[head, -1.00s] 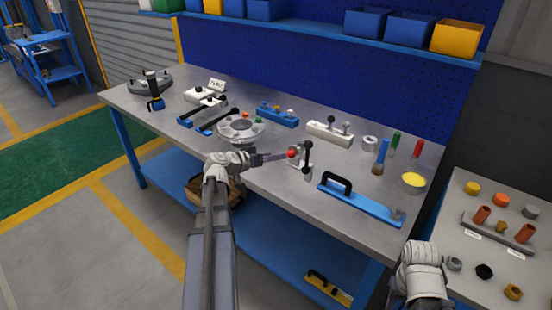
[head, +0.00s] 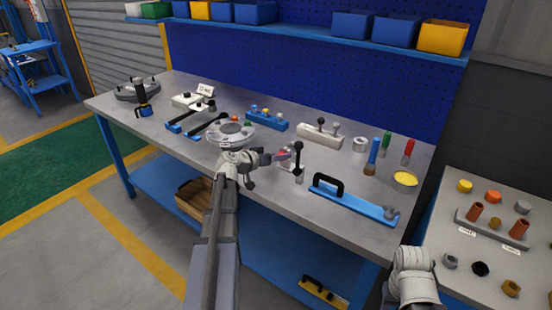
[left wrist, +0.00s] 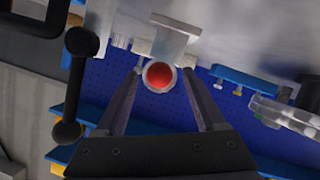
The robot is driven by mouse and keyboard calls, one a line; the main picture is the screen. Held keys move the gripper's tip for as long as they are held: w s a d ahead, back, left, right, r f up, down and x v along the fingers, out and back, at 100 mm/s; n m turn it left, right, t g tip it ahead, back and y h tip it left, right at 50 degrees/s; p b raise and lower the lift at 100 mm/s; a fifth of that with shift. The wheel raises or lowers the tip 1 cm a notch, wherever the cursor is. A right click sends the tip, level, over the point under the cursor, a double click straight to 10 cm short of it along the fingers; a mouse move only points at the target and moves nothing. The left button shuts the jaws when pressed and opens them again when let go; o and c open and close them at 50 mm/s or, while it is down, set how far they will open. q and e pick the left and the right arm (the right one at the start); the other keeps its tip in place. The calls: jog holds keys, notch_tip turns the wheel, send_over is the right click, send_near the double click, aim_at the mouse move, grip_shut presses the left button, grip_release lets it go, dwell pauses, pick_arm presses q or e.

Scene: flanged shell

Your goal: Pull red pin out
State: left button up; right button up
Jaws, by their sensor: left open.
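The red pin's round head shows in the left wrist view (left wrist: 160,75), with a pale ring around its edge. It sits between the two fingertips of my left gripper (left wrist: 162,72), which is open with a gap visible on both sides. In the head view the red head (head: 283,153) is small and partly covered by my left gripper (head: 276,157). It is on a small pale fixture (head: 290,165) near the bench's front edge. The pin's shaft is hidden. Of my right arm only the white wrist shows at the lower right; its fingers are not visible.
A black-knobbed lever (head: 298,158) stands close right of the red pin. A blue plate with a black handle (head: 352,200) lies to the right. A round flanged part (head: 232,132) is behind left. Several other fixtures fill the bench (head: 250,195).

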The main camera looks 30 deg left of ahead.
pick_arm(q)
grip_shut()
dwell(0.4)
jog(key=shift+s, duration=0.1)
jog(key=shift+s+a, duration=0.2)
jog(key=shift+s, duration=2.4)
jog(key=shift+s+a, duration=0.2)
jog(key=shift+s, duration=2.35)
